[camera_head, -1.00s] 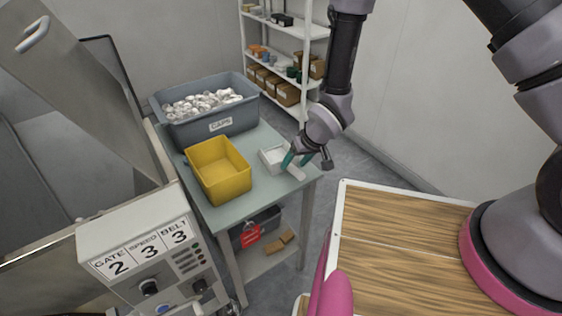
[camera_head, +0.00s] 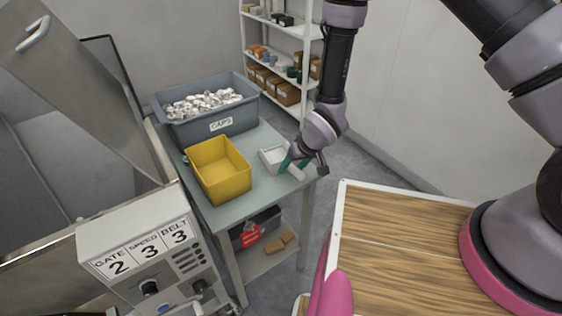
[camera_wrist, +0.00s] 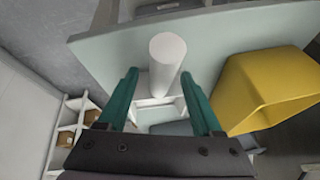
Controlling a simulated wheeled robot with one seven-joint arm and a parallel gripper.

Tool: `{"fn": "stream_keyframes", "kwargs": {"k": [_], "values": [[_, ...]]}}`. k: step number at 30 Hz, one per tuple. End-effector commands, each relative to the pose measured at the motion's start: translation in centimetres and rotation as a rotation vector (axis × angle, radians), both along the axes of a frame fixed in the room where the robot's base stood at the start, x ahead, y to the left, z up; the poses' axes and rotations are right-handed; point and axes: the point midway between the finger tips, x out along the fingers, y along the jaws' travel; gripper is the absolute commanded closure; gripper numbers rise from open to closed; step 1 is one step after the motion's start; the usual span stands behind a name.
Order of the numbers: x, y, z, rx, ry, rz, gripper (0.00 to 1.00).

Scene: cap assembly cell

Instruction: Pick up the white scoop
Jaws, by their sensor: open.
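The white scoop (camera_head: 272,157) lies on the grey-green table, with its bowl beside the yellow bin and its handle toward the table's right edge. In the wrist view its round white handle (camera_wrist: 167,58) stands between the two teal fingers. My gripper (camera_head: 294,164) is open at the handle. In the wrist view my gripper (camera_wrist: 162,88) has a finger on each side of the handle, with gaps visible. The scoop's bowl is partly hidden behind the handle and the gripper in the wrist view.
A yellow bin (camera_head: 222,186) stands left of the scoop. A grey tub marked CAPS (camera_head: 236,124), full of metallic caps, stands behind it. The control box (camera_head: 140,235) is at front left. The table (camera_head: 262,195) is bare in front of the scoop.

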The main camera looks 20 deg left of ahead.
Motion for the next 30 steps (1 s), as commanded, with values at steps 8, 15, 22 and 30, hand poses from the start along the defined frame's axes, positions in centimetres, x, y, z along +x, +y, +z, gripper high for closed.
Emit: {"fn": "stream_keyframes", "kwargs": {"k": [8, 15, 22, 30], "values": [[0.0, 0.0, 0.0, 0.0, 0.0, 0.0, 0.56], [0.0, 0.0, 0.0, 0.0, 0.0, 0.0, 1.0], [0.0, 0.0, 0.2, 0.0, -0.001, 0.001, 1.0], [0.1, 0.1, 3.3, 0.005, -0.003, 0.0, 1.0]]}}
